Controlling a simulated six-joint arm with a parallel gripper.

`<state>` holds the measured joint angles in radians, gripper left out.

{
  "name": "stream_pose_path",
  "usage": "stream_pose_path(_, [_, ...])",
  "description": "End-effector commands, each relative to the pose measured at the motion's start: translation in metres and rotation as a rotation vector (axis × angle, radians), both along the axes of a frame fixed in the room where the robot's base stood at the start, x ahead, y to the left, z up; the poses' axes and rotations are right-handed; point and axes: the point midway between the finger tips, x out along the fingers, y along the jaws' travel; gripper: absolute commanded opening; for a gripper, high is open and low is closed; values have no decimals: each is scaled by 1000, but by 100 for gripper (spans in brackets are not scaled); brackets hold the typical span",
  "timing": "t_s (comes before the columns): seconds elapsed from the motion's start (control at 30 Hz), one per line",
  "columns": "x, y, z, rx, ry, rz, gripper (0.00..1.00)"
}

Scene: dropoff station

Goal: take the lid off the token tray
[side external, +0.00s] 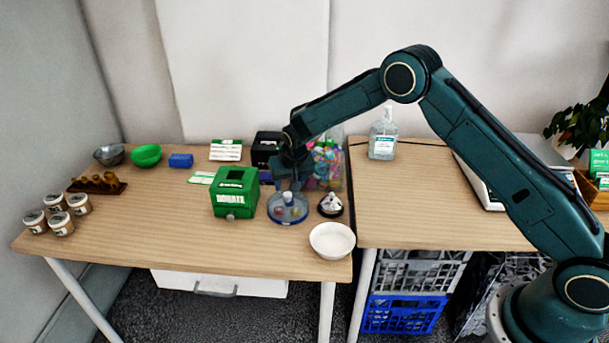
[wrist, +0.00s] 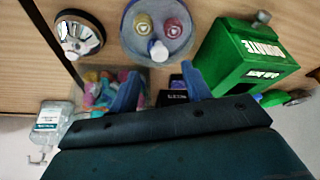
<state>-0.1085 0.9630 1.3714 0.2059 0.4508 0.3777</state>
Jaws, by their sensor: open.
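The token tray (side external: 288,214) is a round, blue-rimmed tray on the left table, between the green donation box and a small bell. Its lid looks clear, with a pale knob (side external: 287,197) standing up in the middle. In the wrist view the tray (wrist: 133,42) is at the top centre, with yellow and red tokens visible and the knob (wrist: 158,48) near its lower edge. My gripper (side external: 288,183) is just above the knob, pointing down. In the wrist view its blue fingers (wrist: 160,88) are spread apart with nothing held between them. Contact with the knob cannot be seen.
The green donation box (side external: 234,191) stands close on the left, the bell (side external: 330,205) close on the right. A white bowl (side external: 332,240) is in front, and a clear bin of colourful items (side external: 327,165) behind.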

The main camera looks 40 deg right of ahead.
Motion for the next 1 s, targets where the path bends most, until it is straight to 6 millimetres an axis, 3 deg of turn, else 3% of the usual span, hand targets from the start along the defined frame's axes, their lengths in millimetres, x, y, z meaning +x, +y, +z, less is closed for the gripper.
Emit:
stream_pose_path(0.27, [1,-1,-5,0,1,0,48])
stream_pose_path(0.7, [14,-6,-44,0,-1,0,48])
stream_pose_path(1.0, [16,-6,-49,0,-2,0,48])
